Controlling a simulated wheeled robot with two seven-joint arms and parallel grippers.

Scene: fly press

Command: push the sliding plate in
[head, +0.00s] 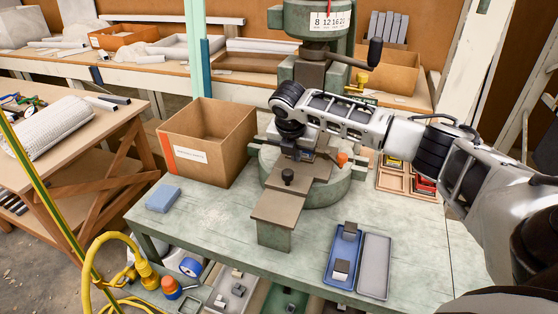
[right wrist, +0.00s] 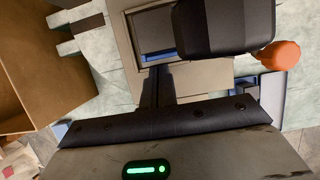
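My left gripper is out of view.
A cardboard box (head: 208,143) stands left of the press, with a blue block (head: 163,198) in front. A blue tray (head: 343,255) and a grey tray (head: 375,265) lie at the front right. An orange knob (head: 342,158) is close right of my gripper.

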